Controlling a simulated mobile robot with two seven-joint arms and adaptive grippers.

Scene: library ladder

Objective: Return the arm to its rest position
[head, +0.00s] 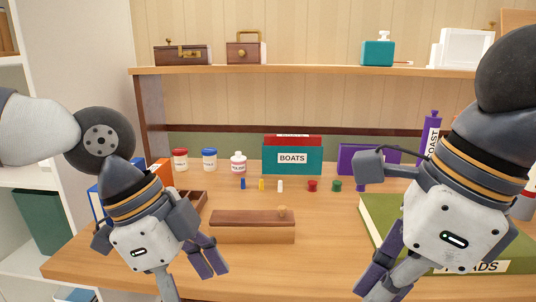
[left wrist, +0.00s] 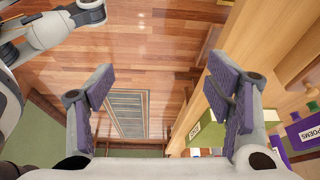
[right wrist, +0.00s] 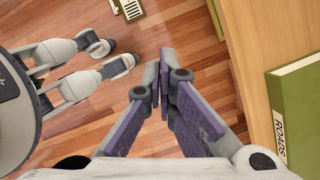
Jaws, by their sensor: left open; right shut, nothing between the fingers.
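My left gripper (head: 190,268) hangs in front of the desk's left part in the head view, fingers pointing down. In the left wrist view (left wrist: 158,84) its two purple-padded fingers stand wide apart with nothing between them, above the wooden floor. My right gripper (head: 385,270) hangs at the right of the head view, in front of the green book. In the right wrist view (right wrist: 164,62) its fingers meet and hold nothing, with floor below and the desk edge to the right. Both arms are bent, and neither gripper visibly touches anything.
The desk (head: 75,258) holds a wooden box (head: 252,233), a teal BOATS file (head: 290,160), several small pegs and jars, and a thick green book (head: 385,225) at right. A shelf (head: 310,71) runs above. Floor (left wrist: 170,60) is open beside the desk.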

